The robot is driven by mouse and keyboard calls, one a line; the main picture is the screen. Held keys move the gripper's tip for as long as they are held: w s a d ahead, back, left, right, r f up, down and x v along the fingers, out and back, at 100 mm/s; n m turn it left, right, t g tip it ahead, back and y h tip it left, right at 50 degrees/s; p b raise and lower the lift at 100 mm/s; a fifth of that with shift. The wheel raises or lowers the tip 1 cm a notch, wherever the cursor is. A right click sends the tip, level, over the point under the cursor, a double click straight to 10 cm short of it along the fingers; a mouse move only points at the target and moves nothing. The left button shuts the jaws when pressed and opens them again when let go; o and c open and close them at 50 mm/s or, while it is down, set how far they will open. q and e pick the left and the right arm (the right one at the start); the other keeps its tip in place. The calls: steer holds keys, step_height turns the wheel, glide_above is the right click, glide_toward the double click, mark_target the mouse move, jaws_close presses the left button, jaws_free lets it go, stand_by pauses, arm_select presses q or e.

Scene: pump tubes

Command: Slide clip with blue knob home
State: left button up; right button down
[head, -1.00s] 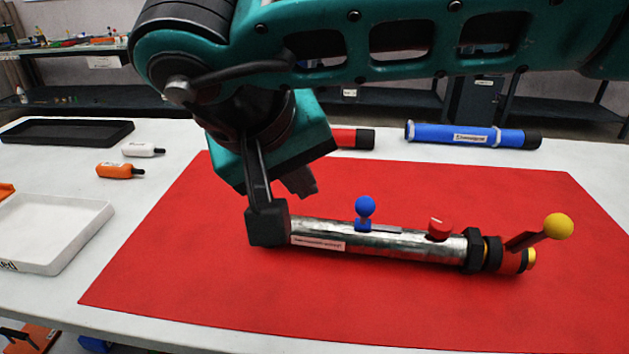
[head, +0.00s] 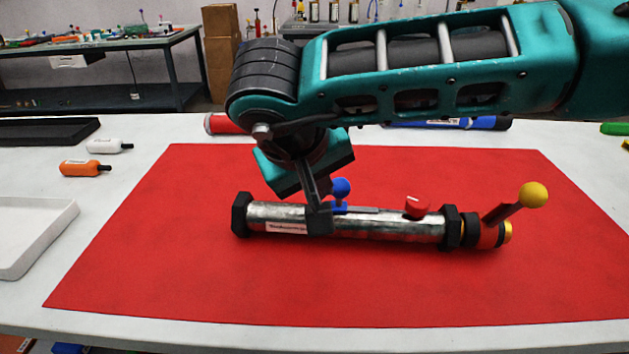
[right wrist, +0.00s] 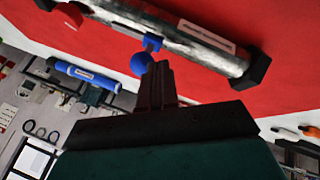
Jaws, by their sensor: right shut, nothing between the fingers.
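A silver pump tube (head: 390,225) with black end collars lies on the red mat (head: 180,290). The clip's blue knob (head: 341,188) stands up from a flat strip (head: 360,210) along the top of the tube. My left gripper is out of view.
A red knob (head: 416,207) and a yellow-ball lever (head: 533,195) are on the right part of the tube. A blue tube (head: 490,123) lies behind. The mat in front is clear.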

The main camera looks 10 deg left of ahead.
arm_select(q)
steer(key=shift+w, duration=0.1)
arm_select(e)
steer(key=d, duration=0.4)
steer(key=shift+w+d, duration=0.25)
steer(key=shift+w, duration=0.05)
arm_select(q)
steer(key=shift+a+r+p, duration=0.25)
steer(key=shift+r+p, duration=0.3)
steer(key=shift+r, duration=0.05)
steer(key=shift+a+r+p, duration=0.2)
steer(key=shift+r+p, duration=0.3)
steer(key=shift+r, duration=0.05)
arm_select(e)
steer(key=s+a+r, duration=0.4)
steer(key=s+r, duration=0.4)
steer(key=r, duration=0.1)
steer(key=shift+r, duration=0.1)
